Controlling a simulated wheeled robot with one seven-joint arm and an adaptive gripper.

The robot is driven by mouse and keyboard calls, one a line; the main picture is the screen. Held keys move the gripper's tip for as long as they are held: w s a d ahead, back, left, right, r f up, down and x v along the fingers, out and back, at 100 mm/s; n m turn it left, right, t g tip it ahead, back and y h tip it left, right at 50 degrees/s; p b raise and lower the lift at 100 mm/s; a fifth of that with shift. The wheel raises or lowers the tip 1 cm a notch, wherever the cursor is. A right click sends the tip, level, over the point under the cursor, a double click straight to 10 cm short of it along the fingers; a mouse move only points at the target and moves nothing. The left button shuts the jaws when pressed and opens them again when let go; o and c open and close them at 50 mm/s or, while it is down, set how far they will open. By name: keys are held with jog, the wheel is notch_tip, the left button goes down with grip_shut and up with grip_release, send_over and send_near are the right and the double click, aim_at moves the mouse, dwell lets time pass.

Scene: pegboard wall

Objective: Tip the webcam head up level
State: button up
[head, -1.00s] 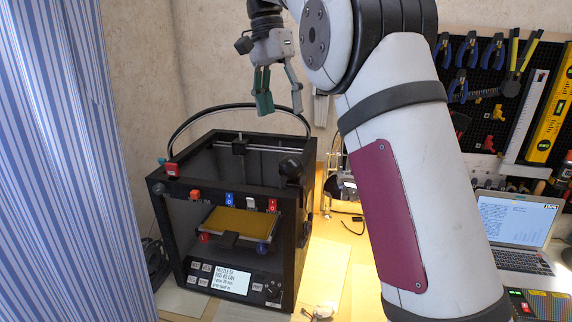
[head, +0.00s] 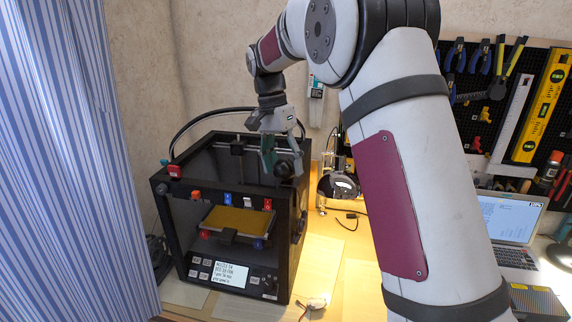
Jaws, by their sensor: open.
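The webcam (head: 284,169) is a small black head at the top front right corner of the black 3D printer (head: 172,228). Its tilt is hard to read at this size and against the dark frame. My gripper (head: 283,163) points down over that corner with its fingers apart. In the picture the webcam shows between the fingertips and is partly covered by them. Whether a finger touches it, I cannot tell.
A black cable arches behind the printer. My arm fills the middle and right of the view. A magnifier lamp (head: 338,187) stands right of the printer. A pegboard with tools and a laptop (head: 512,225) are at the right; a striped curtain (head: 60,160) hangs at the left.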

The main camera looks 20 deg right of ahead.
jog(key=shift+d+f, duration=0.1)
jog(key=shift+f, duration=0.35)
jog(key=c, duration=1.2)
